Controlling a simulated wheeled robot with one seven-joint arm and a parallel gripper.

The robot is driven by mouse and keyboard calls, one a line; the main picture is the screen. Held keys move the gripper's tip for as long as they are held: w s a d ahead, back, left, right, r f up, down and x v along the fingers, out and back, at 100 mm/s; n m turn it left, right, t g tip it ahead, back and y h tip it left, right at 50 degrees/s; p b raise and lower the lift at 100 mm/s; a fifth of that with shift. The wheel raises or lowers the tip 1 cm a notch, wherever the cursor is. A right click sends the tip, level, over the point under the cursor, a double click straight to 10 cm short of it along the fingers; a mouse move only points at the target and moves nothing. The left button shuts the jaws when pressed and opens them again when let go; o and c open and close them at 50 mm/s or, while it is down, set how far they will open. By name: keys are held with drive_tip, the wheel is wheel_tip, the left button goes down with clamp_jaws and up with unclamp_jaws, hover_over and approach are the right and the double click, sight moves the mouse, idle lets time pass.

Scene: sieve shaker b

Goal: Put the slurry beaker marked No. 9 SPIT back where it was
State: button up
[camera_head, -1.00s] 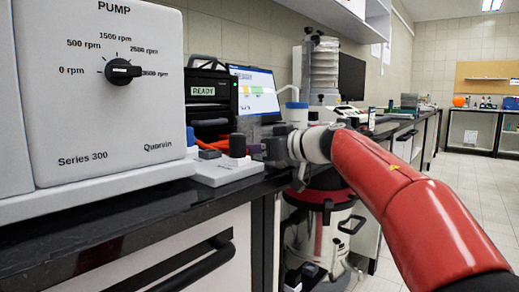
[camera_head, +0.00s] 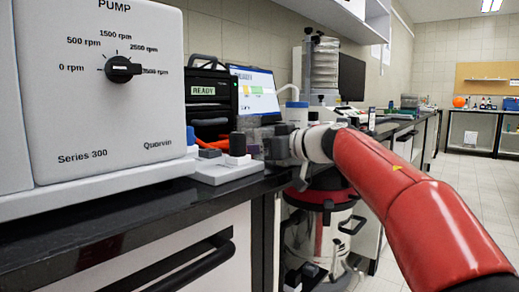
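My gripper (camera_head: 262,147) is at the end of the red arm, pointing left over the bench edge. It is small, dark and partly blended with what is behind it, so its fingers cannot be made out. A greyish see-through patch shows at its tip; I cannot tell whether this is a beaker. No marking reading No. 9 SPIT is legible anywhere. Just left of the gripper is a white block-like base (camera_head: 222,174) with dark and blue upright pieces on it.
A large pump (camera_head: 100,110) fills the left. Behind the gripper stand a black box marked READY (camera_head: 210,90), a lit screen (camera_head: 256,92) and a white bottle with a blue cap (camera_head: 297,115). A black bench top (camera_head: 110,225) runs below. Floor at right is clear.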

drive_tip(key=v, duration=1.2)
drive_tip(key=shift+p, duration=0.45)
drive_tip(key=s+d+r+m+t+h, duration=0.25)
drive_tip(key=d+m+t+h, duration=0.3)
drive_tip(key=t, duration=0.35)
drive_tip(key=s+d+f+m+g+h, duration=0.1)
drive_tip(key=s+d+f+m+h, duration=0.3)
drive_tip(key=d+f+m+h, duration=0.4)
drive_tip(key=s+a+f+n+g, duration=0.1)
drive_tip(key=s+a+f+g, duration=0.1)
drive_tip(key=s+f+g, duration=0.4)
drive_tip(key=s+a+f+n+g, duration=0.2)
drive_tip(key=s+f+g, duration=0.4)
drive_tip(key=s+f, duration=1)
wheel_tip(320, 180, down, 5)
drive_tip(key=shift+a+f, duration=0.2)
drive_tip(key=shift+a, duration=0.3)
drive_tip(key=shift+y, duration=0.25)
